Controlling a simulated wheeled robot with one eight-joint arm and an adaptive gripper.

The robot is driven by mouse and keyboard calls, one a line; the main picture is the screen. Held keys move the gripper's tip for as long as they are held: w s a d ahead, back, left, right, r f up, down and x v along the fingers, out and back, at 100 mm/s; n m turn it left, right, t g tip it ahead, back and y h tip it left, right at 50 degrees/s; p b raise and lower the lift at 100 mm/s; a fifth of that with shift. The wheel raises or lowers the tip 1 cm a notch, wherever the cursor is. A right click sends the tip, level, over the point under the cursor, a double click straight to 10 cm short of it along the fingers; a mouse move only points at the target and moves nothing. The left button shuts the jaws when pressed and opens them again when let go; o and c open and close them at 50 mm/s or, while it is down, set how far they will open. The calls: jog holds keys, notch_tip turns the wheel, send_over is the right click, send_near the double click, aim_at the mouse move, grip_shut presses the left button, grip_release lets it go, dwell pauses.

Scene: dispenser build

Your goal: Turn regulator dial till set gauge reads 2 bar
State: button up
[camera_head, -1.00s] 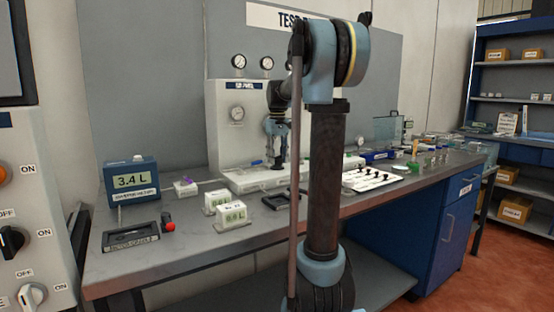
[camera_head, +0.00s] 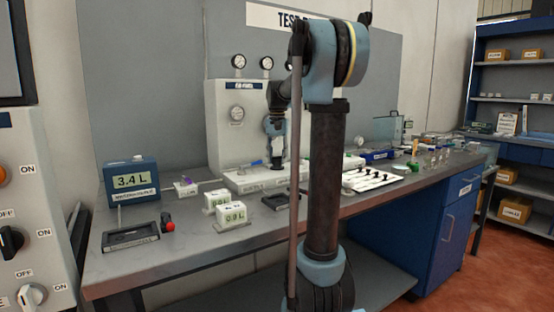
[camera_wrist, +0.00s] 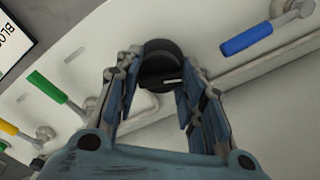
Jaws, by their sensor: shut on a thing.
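In the wrist view, a dark round dial (camera_wrist: 160,50) with a white mark sits between my fingertips. My gripper (camera_wrist: 160,76) is shut on it, with one finger on each side. A round white gauge (camera_head: 237,113) is on the panel face. Two more round gauges, left (camera_head: 239,62) and right (camera_head: 266,63), are on the grey board above. Their needles are too small to read, and I cannot tell which is the set gauge.
Valve levers lie near the dial: a blue one (camera_wrist: 246,38) at right, a green one (camera_wrist: 46,87) and a yellow one (camera_wrist: 8,128) at left. Small display boxes (camera_head: 232,217) and a white board with dark pieces (camera_head: 372,179) stand on the bench.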

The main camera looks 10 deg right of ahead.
jog(key=shift+w, duration=0.1)
dwell(0.4)
jog(key=o, duration=1.1)
jog(key=shift+r, duration=0.1)
notch_tip(320, 180, up, 12)
jog(key=shift+f, duration=0.15)
